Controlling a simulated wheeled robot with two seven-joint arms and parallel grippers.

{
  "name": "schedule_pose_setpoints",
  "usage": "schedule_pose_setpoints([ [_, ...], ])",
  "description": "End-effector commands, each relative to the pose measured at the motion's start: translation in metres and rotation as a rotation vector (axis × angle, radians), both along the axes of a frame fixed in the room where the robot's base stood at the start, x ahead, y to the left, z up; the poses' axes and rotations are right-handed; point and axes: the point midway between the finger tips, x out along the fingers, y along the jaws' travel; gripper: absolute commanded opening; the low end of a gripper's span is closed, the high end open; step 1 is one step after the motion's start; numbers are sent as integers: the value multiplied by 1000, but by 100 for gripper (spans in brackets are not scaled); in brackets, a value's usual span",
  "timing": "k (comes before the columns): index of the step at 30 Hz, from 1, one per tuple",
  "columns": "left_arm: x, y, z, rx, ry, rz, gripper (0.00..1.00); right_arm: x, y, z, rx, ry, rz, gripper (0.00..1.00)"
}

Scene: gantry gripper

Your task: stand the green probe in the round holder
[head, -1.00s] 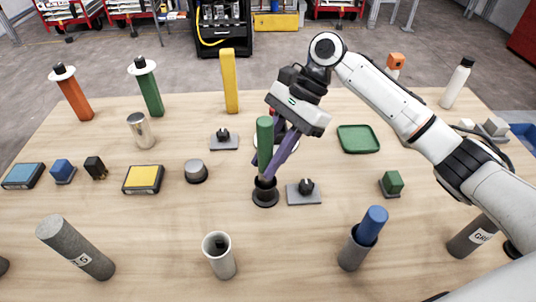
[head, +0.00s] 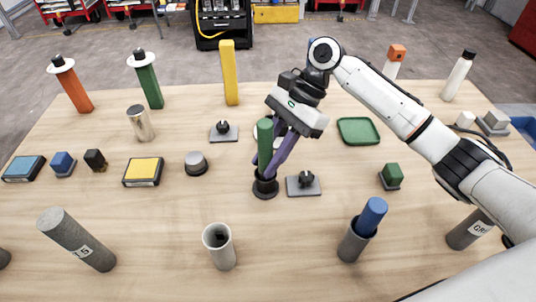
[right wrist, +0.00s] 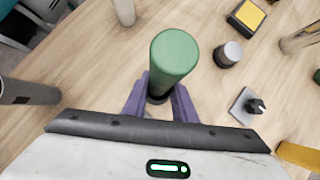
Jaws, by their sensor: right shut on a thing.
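The green probe (head: 265,140) is a plain cylinder standing about upright at mid-table. My right gripper (head: 266,170) reaches down from behind it, its purple fingers shut on the probe's lower part. The round holder (head: 265,190), a black cup with a flared foot, is directly below. The probe's lower end is at the holder's mouth; the fingers hide how deep it sits. In the right wrist view the probe's green top (right wrist: 174,55) rises between the fingers (right wrist: 158,98), with a dark ring below. My left gripper is not in view.
A grey plate with a black knob (head: 304,185) lies close right of the holder. A grey knob (head: 196,163) is to the left. An open grey tube (head: 219,247) and a tube holding a blue cylinder (head: 354,245) stand in front. A green tray (head: 358,131) lies behind right.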

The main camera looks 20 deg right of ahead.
Motion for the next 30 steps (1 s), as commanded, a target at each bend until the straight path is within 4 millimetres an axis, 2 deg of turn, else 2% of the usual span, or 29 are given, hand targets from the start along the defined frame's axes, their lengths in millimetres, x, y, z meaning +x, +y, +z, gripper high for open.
schedule_pose_setpoints([
  [13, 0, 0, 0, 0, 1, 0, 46, 0, 0, -11, 2, -2, 1, 0],
  [14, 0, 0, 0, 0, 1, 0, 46, 0, 0, -11, 2, -2, 1, 26],
  [18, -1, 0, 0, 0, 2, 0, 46, 0, 0, -12, 0, 1, 2, 46],
  [30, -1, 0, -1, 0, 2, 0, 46, -4, 0, -16, -6, 14, 7, 46],
])
